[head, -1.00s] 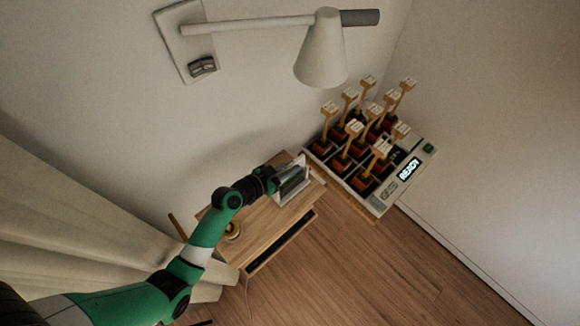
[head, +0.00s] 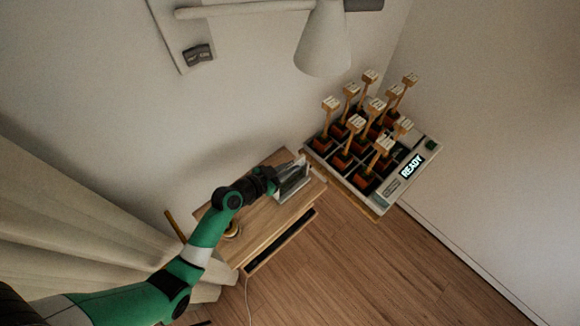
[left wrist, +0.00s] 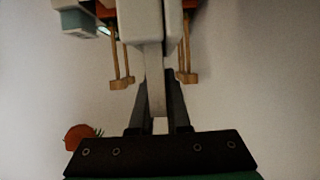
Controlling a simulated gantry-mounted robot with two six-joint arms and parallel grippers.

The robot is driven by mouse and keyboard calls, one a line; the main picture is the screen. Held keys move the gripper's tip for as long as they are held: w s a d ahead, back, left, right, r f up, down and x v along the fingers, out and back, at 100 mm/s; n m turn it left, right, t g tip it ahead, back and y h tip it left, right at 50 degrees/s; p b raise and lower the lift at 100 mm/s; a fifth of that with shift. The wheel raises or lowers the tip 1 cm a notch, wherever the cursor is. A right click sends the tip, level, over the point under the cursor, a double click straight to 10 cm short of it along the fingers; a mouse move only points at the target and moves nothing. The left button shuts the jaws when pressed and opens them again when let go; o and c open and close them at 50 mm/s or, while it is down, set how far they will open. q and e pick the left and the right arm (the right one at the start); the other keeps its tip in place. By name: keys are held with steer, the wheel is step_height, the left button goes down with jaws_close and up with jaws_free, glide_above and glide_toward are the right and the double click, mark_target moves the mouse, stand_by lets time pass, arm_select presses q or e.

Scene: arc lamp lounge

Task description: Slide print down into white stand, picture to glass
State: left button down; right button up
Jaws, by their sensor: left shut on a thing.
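The white stand (head: 296,190) is on the small wooden side table, near its right end. My left gripper (head: 274,181) is at the stand's left side, low over the table. In the left wrist view, its fingers (left wrist: 159,118) are shut on a thin, pale, upright piece (left wrist: 155,85), seen edge-on, which I take to be the print. Wider pale panels (left wrist: 172,25) stand beyond the fingertips. The picture side and how deep the print sits in the stand cannot be made out. My right gripper is not in view.
The wooden side table (head: 262,225) has a small brass-coloured object (head: 232,230) near its left end. A rack with several upright wooden-handled tools and a READY display (head: 411,166) stands to the right. A wall lamp (head: 323,40) hangs above. Curtains (head: 100,235) are at left.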

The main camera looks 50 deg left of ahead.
arm_select(q)
steer(key=shift+f+b, duration=0.3)
steer(key=shift+f, duration=0.05)
steer(key=c, duration=0.8)
jaws_free()
steer(key=p+v, duration=0.1)
steer(key=v, duration=1)
steer(key=shift+s+r, duration=0.2)
steer(key=shift+s, duration=0.1)
